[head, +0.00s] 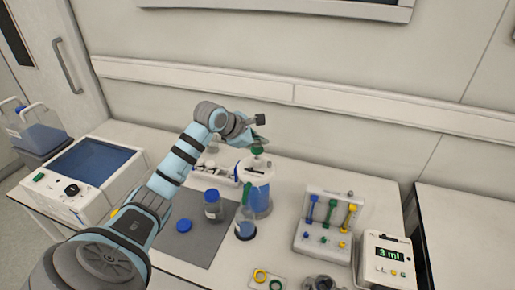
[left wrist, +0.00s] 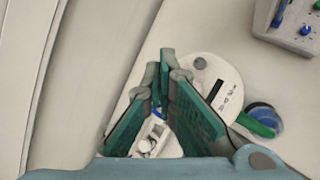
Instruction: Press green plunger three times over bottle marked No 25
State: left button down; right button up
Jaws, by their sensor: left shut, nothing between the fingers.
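The green plunger (head: 257,150) tops a large dispenser jar (head: 258,190) of blue liquid with a white lid. A green spout (head: 247,194) points down from the lid; it also shows in the left wrist view (left wrist: 256,126). A small bottle (head: 245,226) with blue contents stands below the spout; I cannot read its number. My left gripper (head: 258,143) is shut and empty, just above the plunger. I cannot tell if it touches. In the left wrist view its teal fingers (left wrist: 168,85) partly cover the white lid (left wrist: 212,82). My right gripper is not in view.
A pipette rack (head: 330,222) and a box reading 3 ml (head: 385,258) stand right. A blue-topped machine (head: 88,165) stands left.

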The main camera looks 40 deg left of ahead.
aim_at(259, 149)
pick_arm(q)
jog(key=shift+f, duration=0.1)
dwell(0.3)
jog(key=shift+f+b, duration=1)
jog(key=shift+f, duration=0.1)
dwell(0.7)
jog(key=shift+r, duration=0.1)
jog(key=shift+r+p, duration=0.9)
jog(key=shift+r, duration=0.2)
jog(key=shift+w, duration=0.1)
notch_tip(259, 149, up, 6)
jog(key=p, duration=0.5)
jog(key=shift+r, duration=0.15)
jog(key=shift+f, duration=0.2)
dwell(0.6)
